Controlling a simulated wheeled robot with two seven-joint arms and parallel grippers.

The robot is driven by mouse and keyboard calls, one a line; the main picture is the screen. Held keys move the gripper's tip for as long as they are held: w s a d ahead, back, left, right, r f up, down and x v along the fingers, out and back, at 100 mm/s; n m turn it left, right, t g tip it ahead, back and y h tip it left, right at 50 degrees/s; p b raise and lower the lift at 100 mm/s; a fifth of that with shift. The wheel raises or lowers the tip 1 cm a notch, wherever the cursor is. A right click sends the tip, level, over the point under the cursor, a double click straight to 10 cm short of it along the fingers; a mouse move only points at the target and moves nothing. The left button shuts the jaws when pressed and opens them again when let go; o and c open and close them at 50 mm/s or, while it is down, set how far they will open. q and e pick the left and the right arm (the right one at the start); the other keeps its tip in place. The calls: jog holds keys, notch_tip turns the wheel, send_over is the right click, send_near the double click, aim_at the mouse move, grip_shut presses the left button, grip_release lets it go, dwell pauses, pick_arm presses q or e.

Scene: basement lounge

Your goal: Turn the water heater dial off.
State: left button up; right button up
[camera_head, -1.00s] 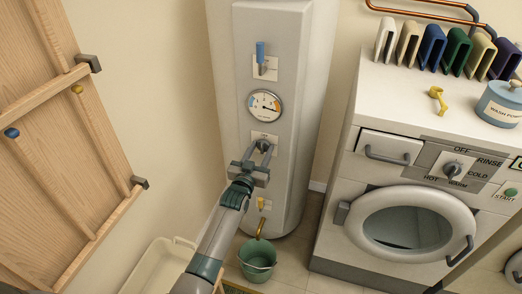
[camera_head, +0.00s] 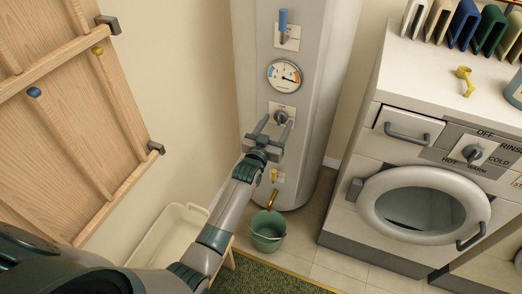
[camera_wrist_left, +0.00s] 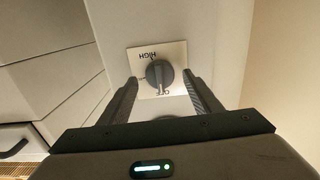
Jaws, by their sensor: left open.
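The white water heater (camera_head: 345,60) stands against the wall in the head view. Its dial (camera_head: 281,117) is a dark grey knob on a pale plate below the round gauge. The dial also shows in the left wrist view (camera_wrist_left: 159,74); its plate reads HIGH and OFF, upside down there. Gaps show beside the knob. My right gripper is out of view.
A blue-handled switch (camera_head: 283,20) and the gauge (camera_head: 284,75) sit above the dial. A yellow-handled tap (camera_head: 274,175) is below, over a green bucket (camera_head: 268,232). A washing machine (camera_head: 350,190) stands right, a cream tub (camera_head: 172,235) and wooden rack (camera_head: 75,110) left.

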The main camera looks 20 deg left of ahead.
pick_arm(q)
jog(key=s+b, duration=0.2)
jog(key=s, duration=1.4)
jog(key=shift+a+b, duration=0.3)
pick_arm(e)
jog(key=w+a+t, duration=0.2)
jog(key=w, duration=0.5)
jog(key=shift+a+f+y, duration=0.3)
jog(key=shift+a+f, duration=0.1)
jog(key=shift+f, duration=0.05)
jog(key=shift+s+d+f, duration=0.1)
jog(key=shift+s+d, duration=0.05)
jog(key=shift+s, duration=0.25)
pick_arm(q)
jog(key=shift+s+f, duration=0.1)
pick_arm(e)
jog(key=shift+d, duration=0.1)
